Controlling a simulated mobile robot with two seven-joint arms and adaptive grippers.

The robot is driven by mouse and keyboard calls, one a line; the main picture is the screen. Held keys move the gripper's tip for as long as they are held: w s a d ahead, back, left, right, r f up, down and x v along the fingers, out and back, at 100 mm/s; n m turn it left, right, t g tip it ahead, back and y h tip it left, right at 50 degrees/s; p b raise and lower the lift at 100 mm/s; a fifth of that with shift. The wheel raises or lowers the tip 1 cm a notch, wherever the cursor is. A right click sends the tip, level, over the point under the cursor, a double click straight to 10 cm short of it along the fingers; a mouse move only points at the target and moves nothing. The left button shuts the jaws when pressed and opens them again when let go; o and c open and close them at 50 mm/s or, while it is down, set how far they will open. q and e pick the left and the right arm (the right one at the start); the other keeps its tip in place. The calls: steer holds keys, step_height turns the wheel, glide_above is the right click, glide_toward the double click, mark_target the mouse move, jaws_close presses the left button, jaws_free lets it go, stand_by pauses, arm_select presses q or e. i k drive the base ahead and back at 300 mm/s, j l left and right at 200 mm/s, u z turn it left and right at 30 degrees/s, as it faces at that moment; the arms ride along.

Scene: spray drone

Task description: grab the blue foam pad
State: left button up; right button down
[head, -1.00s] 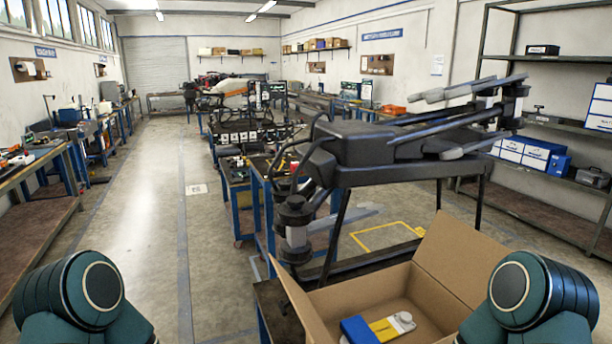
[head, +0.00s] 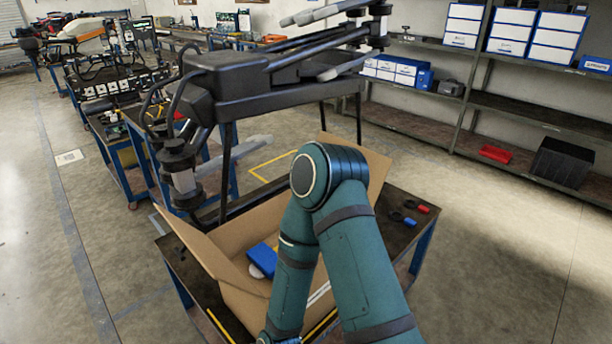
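A blue block (head: 262,258), which may be the blue foam pad, lies inside an open cardboard box (head: 222,262) in the head view. A small yellow edge shows next to it, and a round white part shows at its lower left. One of my arms crosses in front of the box and hides much of its inside and right side. The forearm runs down past the bottom edge of the picture, so its gripper is out of view. My other gripper is also out of view.
The box stands on a dark-topped workbench (head: 395,196) with small red (head: 423,209) and blue (head: 409,222) items at its right. A large black drone (head: 235,85) on a stand rises just behind the box. Shelves (head: 520,110) line the right wall. The floor at right is clear.

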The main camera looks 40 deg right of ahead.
mark_target(261, 255)
steer(key=l+u, duration=0.35)
steer(key=k+l+u, duration=0.1)
steer(key=l+u, duration=0.3)
steer(key=k+l+u, duration=0.1)
steer(key=l, duration=0.2)
steer(key=k+l+u, duration=0.1)
steer(key=l, duration=0.25)
steer(key=k+l+u, duration=0.1)
steer(key=l, duration=0.2)
steer(key=k+l, duration=0.15)
steer(key=l, duration=0.15)
steer(key=k+l+u, duration=0.15)
steer(key=l, duration=0.15)
steer(key=k+l, duration=0.1)
steer(key=l, duration=0.2)
steer(key=k+l, duration=0.2)
steer(key=l, duration=0.2)
steer(key=k+l, duration=0.2)
steer(key=l, duration=0.25)
steer(key=k+l, duration=0.2)
steer(key=l, duration=0.2)
steer(key=k+l+u, duration=0.1)
steer(key=l, duration=0.35)
steer(key=k+l, duration=0.35)
